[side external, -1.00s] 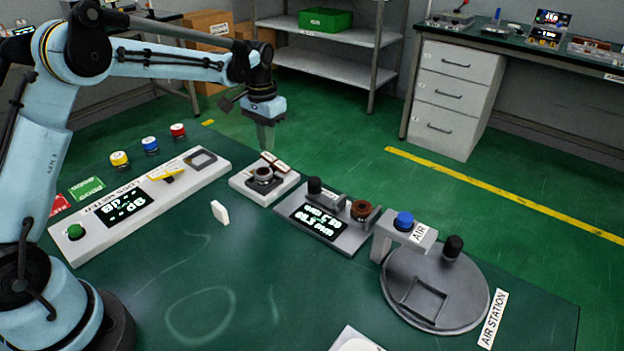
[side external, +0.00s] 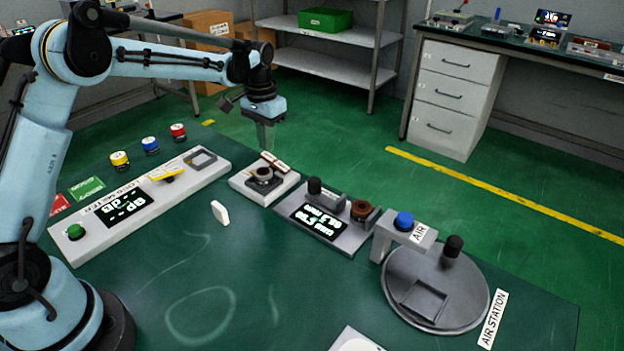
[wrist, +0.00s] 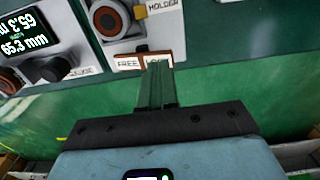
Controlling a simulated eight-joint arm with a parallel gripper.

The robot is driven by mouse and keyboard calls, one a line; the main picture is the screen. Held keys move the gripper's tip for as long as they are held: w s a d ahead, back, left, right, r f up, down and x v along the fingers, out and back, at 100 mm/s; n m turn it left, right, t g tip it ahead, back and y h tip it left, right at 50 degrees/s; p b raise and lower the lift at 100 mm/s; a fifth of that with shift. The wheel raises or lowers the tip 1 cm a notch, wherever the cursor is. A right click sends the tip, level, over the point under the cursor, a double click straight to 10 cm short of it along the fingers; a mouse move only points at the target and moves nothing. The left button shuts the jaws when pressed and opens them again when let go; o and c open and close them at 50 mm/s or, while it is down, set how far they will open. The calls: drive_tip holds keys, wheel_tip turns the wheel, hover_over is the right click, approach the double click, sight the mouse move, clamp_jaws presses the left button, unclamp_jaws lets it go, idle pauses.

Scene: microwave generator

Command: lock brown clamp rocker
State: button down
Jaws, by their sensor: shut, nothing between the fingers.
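The brown clamp rocker (wrist: 128,63) is a flat bar with white FREE and LOCK labels, at the edge of the white holder block (wrist: 165,25). It also shows in the side external view (side external: 276,163), at the back of the holder block (side external: 245,185). My gripper (side external: 266,148) points down at the rocker, its fingers shut and empty. In the wrist view the fingertips (wrist: 158,68) overlap the LOCK end and partly hide its label. I cannot tell whether they touch it, nor clearly which way the rocker is tipped.
A round dark part (side external: 263,174) sits in the holder. A grey gauge with a lit display (side external: 318,222) stands to its right, then the air station (side external: 435,285). A long meter panel (side external: 140,205) is to the left.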

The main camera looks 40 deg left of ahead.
sight(268, 155)
drive_tip(key=shift+f, duration=1.15)
idle(1.0)
drive_tip(key=shift+r, duration=3.55)
